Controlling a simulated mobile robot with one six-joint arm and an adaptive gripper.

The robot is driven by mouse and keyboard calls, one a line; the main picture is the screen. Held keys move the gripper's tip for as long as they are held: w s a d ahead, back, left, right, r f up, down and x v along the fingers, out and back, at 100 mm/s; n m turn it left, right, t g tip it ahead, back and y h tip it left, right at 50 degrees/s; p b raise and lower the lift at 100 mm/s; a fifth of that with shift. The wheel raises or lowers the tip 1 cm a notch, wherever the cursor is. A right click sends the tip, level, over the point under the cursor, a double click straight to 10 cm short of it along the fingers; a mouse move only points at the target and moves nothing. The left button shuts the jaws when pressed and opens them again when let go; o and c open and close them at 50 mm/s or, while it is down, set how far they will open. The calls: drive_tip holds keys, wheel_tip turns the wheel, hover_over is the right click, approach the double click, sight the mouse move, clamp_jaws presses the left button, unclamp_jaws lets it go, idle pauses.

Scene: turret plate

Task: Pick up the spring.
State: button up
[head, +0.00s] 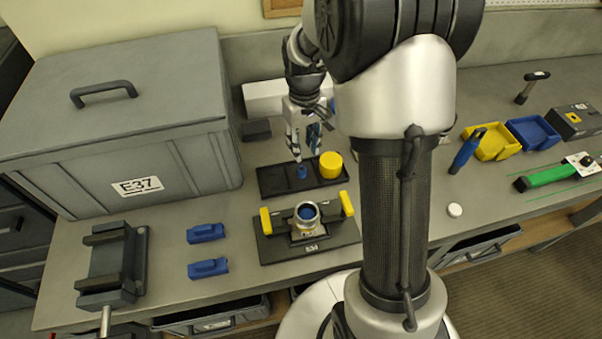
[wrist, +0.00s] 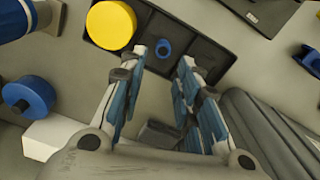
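A small blue round piece with a dark ring-like centre stands in the black tray; it shows in the head view (head: 302,171) and the wrist view (wrist: 164,49). It may be the spring, but coils are not clear. My gripper (head: 305,150) is above the tray, close over this piece, pointing down. In the wrist view my gripper (wrist: 163,60) has its two blue-padded fingers apart with nothing between them. The blue piece appears just beyond the fingertips, roughly between them. No contact with it is visible.
A yellow cylinder (head: 330,164) stands beside the blue piece in the black tray (head: 272,184). In front is a fixture with yellow clamps (head: 266,221) around a metal ring (head: 306,213). A large grey case (head: 190,150) stands left. Bare bench lies around the blue blocks (head: 206,233).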

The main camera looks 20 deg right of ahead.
drive_tip(key=b, duration=0.1)
hover_over(302, 169)
drive_tip(key=f, duration=0.4)
drive_tip(key=shift+w+d+f, duration=0.15)
drive_tip(key=shift+d+f, duration=0.05)
drive_tip(key=shift+d, duration=0.05)
drive_tip(key=f+b, duration=0.2)
drive_tip(key=f, duration=0.3)
drive_tip(key=shift+a+f, duration=0.15)
drive_tip(key=shift+a, duration=0.05)
drive_tip(key=shift+c, duration=0.5)
drive_tip(key=c, duration=0.6)
